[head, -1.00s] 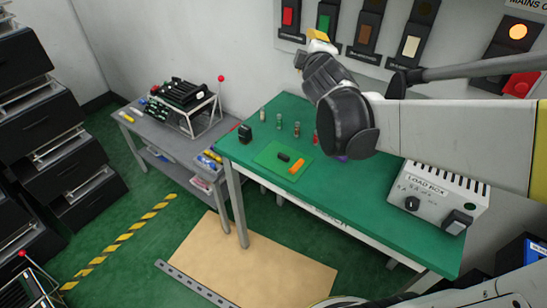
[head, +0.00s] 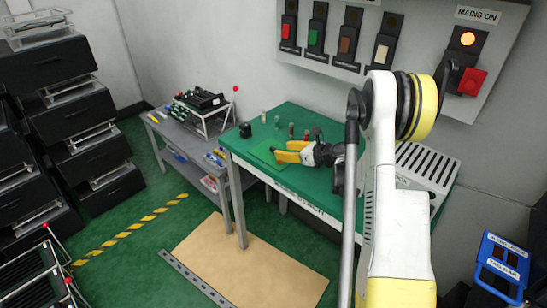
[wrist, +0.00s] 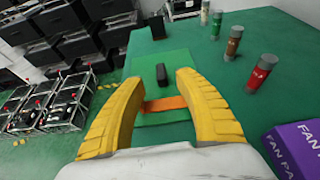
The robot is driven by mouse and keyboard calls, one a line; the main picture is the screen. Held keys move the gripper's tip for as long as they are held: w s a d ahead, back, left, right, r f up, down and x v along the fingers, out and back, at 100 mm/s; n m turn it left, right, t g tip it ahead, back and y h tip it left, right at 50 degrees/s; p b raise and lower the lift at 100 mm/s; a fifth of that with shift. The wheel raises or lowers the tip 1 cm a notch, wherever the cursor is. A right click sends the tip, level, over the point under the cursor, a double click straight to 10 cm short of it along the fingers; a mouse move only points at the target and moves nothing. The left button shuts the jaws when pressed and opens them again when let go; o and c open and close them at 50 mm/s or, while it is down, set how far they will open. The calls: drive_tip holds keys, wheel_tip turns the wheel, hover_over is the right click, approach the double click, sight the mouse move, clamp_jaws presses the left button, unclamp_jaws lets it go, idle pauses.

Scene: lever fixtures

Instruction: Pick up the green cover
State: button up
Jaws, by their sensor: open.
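A flat, lighter green sheet (wrist: 143,63) lies on the darker green bench top; it also shows in the head view (head: 262,154). It is the only loose green piece I can make out as the cover, and I cannot tell for sure that it is. A small black block (wrist: 162,74) and a flat orange strip (wrist: 165,103) lie on it. My gripper (wrist: 161,80) is open, its yellow fingers over the sheet on either side of the orange strip. In the head view my gripper (head: 278,151) hides part of the sheet. Contact cannot be told.
Several small cylinders, one red (wrist: 262,73), stand right of the sheet. A purple box (wrist: 296,148) is close at lower right. A black block (head: 245,130) stands at the bench's left end. The wall panel (head: 400,45) carries coloured switches, one green (head: 314,37).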

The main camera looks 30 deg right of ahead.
sight(276, 149)
drive_tip(key=b+x, duration=0.2)
drive_tip(key=x, duration=0.4)
drive_tip(key=shift+d+f, duration=0.1)
drive_tip(key=shift+s, duration=0.1)
clamp_jaws()
